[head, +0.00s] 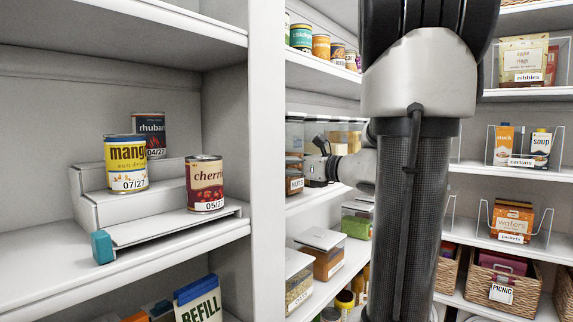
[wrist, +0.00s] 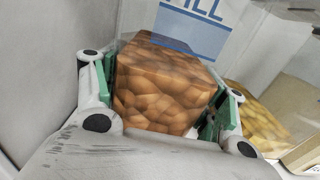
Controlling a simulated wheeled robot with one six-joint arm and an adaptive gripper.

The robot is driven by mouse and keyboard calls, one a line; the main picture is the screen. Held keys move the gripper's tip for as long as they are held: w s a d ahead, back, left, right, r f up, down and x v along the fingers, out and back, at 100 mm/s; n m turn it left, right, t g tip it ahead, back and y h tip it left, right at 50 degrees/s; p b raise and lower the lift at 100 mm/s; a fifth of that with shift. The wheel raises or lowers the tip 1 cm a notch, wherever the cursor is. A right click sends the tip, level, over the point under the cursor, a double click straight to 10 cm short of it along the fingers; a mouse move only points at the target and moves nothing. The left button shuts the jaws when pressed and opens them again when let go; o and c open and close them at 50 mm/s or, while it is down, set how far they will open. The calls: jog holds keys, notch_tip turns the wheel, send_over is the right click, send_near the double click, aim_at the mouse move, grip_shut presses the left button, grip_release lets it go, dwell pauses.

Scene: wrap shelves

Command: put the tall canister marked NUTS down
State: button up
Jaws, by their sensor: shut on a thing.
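The tall clear canister (head: 295,186) has a NUTS label and brown contents. It is at the left of the middle shelf opening in the head view, partly cut off by the white upright. In the wrist view the canister (wrist: 165,88) sits between the green-padded fingers, with a blue fill mark on its wall. My gripper (head: 318,170) is shut on it from the right; its fingers (wrist: 160,92) press on both sides. I cannot tell whether its base touches the shelf.
A clear container with yellow contents (wrist: 262,118) stands close to the right of the canister. Lidded boxes (head: 322,252) fill the shelf below, and cans (head: 321,46) line the shelf above. The white upright (head: 267,200) is close at the left.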

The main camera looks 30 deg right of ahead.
dwell(0.3)
jog(key=o, duration=1.7)
jog(key=shift+f, duration=0.1)
jog(key=shift+o, duration=0.2)
jog(key=shift+s+r, duration=0.1)
jog(key=shift+r, duration=0.1)
jog(key=v, duration=1.2)
